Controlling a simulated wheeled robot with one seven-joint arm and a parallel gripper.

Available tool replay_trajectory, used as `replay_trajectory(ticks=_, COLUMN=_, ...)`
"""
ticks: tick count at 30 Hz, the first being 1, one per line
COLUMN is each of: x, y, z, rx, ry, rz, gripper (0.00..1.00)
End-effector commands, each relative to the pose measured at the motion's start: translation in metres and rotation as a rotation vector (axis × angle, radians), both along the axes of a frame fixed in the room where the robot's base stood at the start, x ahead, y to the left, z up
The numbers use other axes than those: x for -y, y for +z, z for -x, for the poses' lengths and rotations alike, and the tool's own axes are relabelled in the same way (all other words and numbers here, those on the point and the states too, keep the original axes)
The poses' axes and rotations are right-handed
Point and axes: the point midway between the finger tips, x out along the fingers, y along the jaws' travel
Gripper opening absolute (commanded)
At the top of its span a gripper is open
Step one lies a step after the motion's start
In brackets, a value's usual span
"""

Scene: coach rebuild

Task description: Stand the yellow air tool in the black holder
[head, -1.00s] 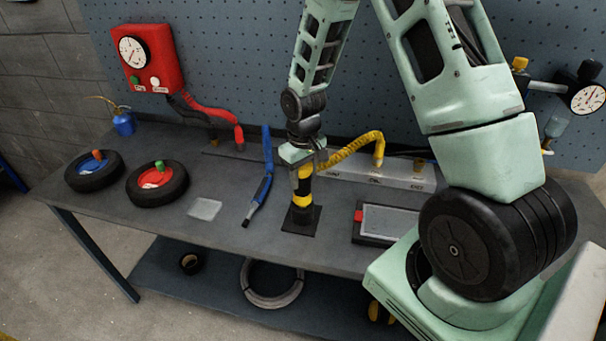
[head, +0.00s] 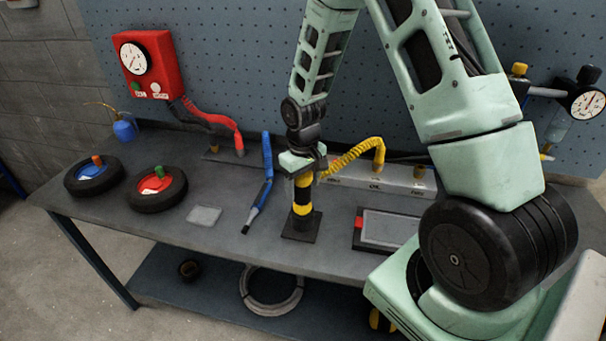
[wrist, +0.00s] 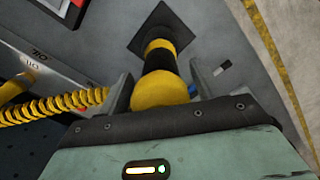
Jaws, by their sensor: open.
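The yellow air tool (head: 303,196), banded yellow and black, stands upright in the black holder (head: 301,231) on the bench. A coiled yellow hose runs from its top to the rail behind. My gripper (head: 305,172) is open around the tool's upper part. In the wrist view, the tool (wrist: 160,88) lies between the two open fingers of my gripper (wrist: 161,80), with gaps visible beside it. The black holder's square base (wrist: 163,22) shows beyond it. The tool's lower end is hidden inside the holder.
A blue tool (head: 262,190) lies left of the holder, and a grey-topped tray (head: 388,228) lies right. Two small wheels (head: 157,190) (head: 94,176) and a clear pad (head: 204,215) are further left.

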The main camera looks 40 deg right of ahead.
Motion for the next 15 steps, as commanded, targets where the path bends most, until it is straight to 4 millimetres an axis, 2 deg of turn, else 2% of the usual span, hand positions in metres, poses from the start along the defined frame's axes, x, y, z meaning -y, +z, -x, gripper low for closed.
replay_trajectory(ticks=7, x=0.000, y=0.026, z=-0.002, rx=0.007, ry=0.000, rz=0.001, gripper=0.66)
replay_trajectory(ticks=15, x=0.000, y=0.086, z=-0.002, rx=0.010, ry=-0.001, rz=0.002, gripper=0.66)
